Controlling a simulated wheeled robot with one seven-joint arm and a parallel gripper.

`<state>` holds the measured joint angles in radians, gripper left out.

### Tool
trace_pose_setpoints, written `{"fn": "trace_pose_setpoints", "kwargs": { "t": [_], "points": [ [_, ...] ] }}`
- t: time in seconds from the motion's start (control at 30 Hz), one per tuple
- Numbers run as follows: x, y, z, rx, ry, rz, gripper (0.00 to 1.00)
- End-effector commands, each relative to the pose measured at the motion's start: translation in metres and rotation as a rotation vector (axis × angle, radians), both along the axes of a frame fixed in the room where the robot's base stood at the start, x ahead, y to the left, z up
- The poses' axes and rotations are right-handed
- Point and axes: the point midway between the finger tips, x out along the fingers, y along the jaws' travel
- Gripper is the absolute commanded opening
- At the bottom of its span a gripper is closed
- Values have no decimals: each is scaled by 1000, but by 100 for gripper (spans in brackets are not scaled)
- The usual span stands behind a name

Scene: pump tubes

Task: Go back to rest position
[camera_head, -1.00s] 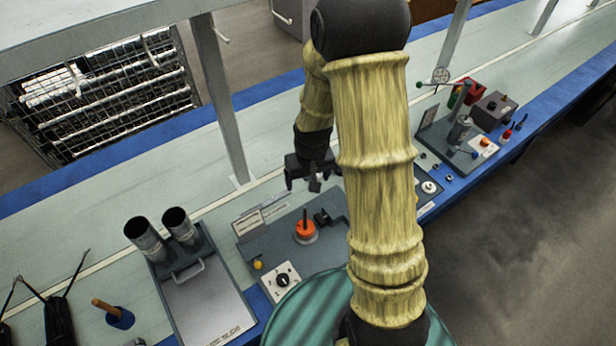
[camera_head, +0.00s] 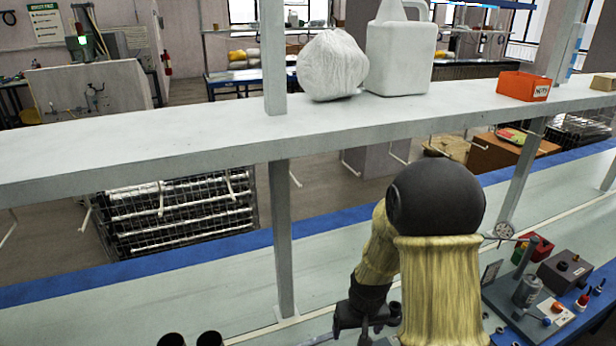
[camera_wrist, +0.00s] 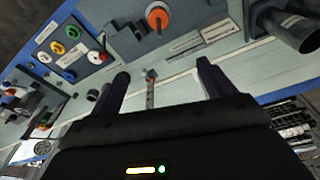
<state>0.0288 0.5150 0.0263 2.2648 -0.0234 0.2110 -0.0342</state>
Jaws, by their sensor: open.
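My gripper (camera_head: 366,318) is low in the head view, over the workbench and partly hidden by my own sleeved arm. In the wrist view my gripper (camera_wrist: 160,82) shows two dark fingers spread apart with nothing held between them. Beyond the fingers lies the bench top with a grey plate carrying an orange knob (camera_wrist: 158,17). The two pump tubes (camera_head: 190,340) show only their dark open tops at the bottom edge of the head view. One tube (camera_wrist: 290,27) also shows at the upper right of the wrist view.
A shelf (camera_head: 130,140) on posts runs above the bench, bearing a white bag (camera_head: 332,64), a white canister (camera_head: 400,55) and an orange bin (camera_head: 524,86). A test fixture (camera_head: 530,290) stands at the right. A wire cage of tubes (camera_head: 180,215) stands behind the bench.

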Motion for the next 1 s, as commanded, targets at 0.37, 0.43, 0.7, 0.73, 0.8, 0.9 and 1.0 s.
{"fn": "trace_pose_setpoints", "kwargs": {
  "t": [0.37,0.43,0.7,0.73,0.8,0.9,1.0],
  "points": [
    [-59,0,75,-3,-52,-27,82],
    [-75,1,88,-2,-63,-34,82],
    [-113,1,110,2,-81,-50,82],
    [-114,1,111,2,-80,-50,82],
    [-114,1,110,2,-80,-50,82],
    [-114,1,110,2,-80,-50,82],
    [-113,1,110,2,-80,-50,82]
  ]
}}
